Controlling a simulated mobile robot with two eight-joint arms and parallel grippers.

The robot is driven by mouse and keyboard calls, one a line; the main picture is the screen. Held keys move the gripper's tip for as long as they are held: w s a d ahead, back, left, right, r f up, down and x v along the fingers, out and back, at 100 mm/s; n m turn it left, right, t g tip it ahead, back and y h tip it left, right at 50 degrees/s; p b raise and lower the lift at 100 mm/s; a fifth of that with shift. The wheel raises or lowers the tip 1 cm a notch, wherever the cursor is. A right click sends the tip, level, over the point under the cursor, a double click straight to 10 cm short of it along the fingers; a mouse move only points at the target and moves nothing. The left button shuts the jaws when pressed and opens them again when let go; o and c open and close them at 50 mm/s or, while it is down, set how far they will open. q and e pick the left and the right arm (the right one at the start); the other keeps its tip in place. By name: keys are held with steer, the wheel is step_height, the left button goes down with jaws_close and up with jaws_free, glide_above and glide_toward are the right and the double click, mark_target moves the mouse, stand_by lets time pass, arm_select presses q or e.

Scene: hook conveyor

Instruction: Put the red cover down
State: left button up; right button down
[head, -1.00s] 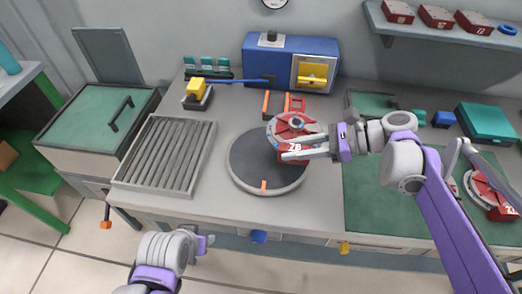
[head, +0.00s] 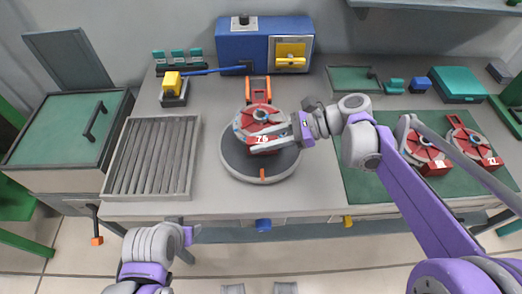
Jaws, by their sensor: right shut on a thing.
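The red cover (head: 248,121), with a grey ring on top and a white label on its front, is over the back part of the round dark turntable (head: 238,161). My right gripper (head: 277,139) reaches in from the right and is shut on the cover's front right side. I cannot tell whether the cover touches the turntable. Part of the cover is hidden by the gripper. My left gripper (head: 193,235) is low at the left, in front of the bench and away from the cover; its fingers do not show clearly.
Two similar red covers (head: 427,153) (head: 475,145) lie on the green mat (head: 372,183) at right. A slatted grey tray (head: 150,160) stands left of the turntable. Behind are an orange fork (head: 258,83), a blue machine (head: 243,43) and a yellow block on a stand (head: 174,83).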

steer(key=shift+f+b, duration=0.3)
steer(key=shift+f, duration=2.4)
steer(key=shift+f, duration=0.15)
steer(key=c, duration=0.6)
jaws_free()
steer(key=shift+d+r, duration=0.25)
steer(key=shift+d, duration=0.05)
steer(key=v, duration=1.1)
steer(key=shift+d, duration=0.2)
